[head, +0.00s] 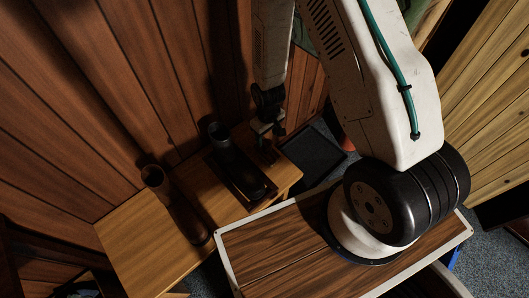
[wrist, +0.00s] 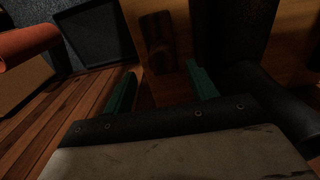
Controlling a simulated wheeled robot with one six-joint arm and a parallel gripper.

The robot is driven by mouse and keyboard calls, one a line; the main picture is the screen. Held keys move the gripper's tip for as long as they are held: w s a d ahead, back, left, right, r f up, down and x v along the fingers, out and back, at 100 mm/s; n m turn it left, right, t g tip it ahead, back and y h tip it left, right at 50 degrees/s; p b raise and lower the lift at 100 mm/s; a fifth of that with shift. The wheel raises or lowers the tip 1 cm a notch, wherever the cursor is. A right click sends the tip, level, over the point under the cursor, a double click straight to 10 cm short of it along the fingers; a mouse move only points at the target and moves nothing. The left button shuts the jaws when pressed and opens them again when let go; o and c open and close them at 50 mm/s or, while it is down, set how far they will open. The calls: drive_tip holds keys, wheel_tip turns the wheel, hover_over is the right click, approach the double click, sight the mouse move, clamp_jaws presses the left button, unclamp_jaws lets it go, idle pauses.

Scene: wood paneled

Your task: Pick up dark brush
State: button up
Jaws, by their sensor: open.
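The dark brush (wrist: 158,42) looks like a small, dark, rounded block lying on the wooden table, seen in the wrist view just beyond the fingertips. My gripper (wrist: 161,70) is open, with its two green fingers apart and nothing held between them. The brush lies ahead of the gap, roughly in line with it; the frame does not show contact. In the head view my gripper (head: 268,128) hangs low over the far right end of the table (head: 130,235). The brush is not clearly visible there, in the shadow around my gripper.
A dark tray (head: 312,150) lies on the floor past the table. Wood-paneled wall rises behind. A reddish cylinder (wrist: 25,45) shows in the wrist view.

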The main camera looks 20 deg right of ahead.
sight(267, 142)
drive_tip(key=shift+s+f, duration=0.15)
drive_tip(key=shift+f, duration=3.4)
drive_tip(key=c, duration=1.2)
drive_tip(key=shift+r, duration=0.1)
